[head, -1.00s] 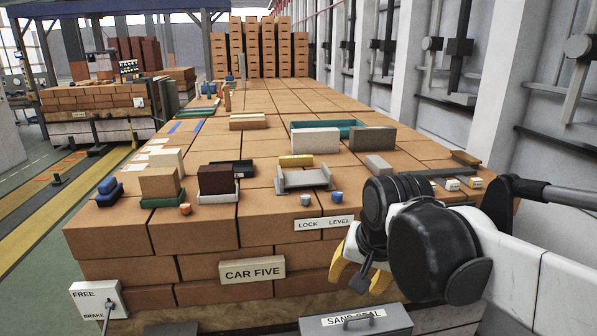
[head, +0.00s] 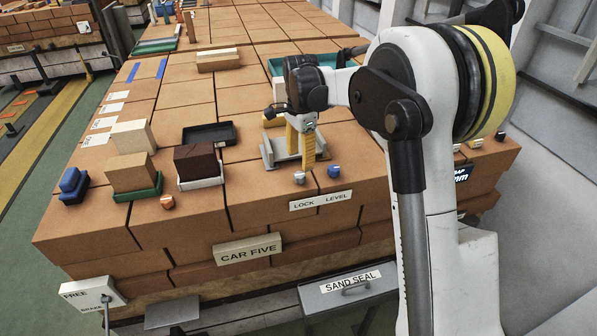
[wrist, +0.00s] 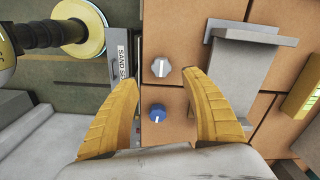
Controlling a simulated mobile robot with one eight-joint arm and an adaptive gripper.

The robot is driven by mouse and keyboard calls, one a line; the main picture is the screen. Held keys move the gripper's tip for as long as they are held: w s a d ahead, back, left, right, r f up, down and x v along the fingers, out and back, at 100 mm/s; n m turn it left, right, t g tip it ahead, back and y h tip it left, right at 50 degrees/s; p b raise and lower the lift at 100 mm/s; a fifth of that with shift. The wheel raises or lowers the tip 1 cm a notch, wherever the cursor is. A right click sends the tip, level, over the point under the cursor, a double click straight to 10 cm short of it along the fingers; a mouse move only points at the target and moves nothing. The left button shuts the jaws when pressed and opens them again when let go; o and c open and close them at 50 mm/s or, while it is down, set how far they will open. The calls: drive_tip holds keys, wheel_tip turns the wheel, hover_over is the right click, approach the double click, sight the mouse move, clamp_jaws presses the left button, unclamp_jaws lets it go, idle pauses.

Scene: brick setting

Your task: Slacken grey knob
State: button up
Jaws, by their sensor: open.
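The grey knob (head: 299,177) is on the front strip of the brick top, above the word LOCK. In the wrist view the grey knob (wrist: 161,67) has a white pointer line and lies just beyond the fingertips, roughly midway between them. My gripper (head: 300,160) is open, with yellow fingers pointing down behind the knob in the head view; its fingers also show in the wrist view (wrist: 160,80). Nothing is between the fingers that I can see them touch. A blue knob (head: 333,171) sits right of the grey one, above LEVEL; it also shows between the fingers in the wrist view (wrist: 157,112).
A grey metal bracket (head: 268,153) stands just behind the knobs, close to my fingers. An orange knob (head: 167,202), a dark brick (head: 194,160) on a white tray and a tan brick (head: 131,172) on a green tray are left. The SAND SEAL box (head: 340,300) is below the front edge.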

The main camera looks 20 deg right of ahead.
sight(300, 174)
wheel_tip(300, 174, down, 7)
drive_tip(key=shift+w+f+b, duration=0.1)
drive_tip(key=shift+b, duration=0.4)
drive_tip(key=shift+c, duration=0.2)
drive_tip(key=c, duration=1.2)
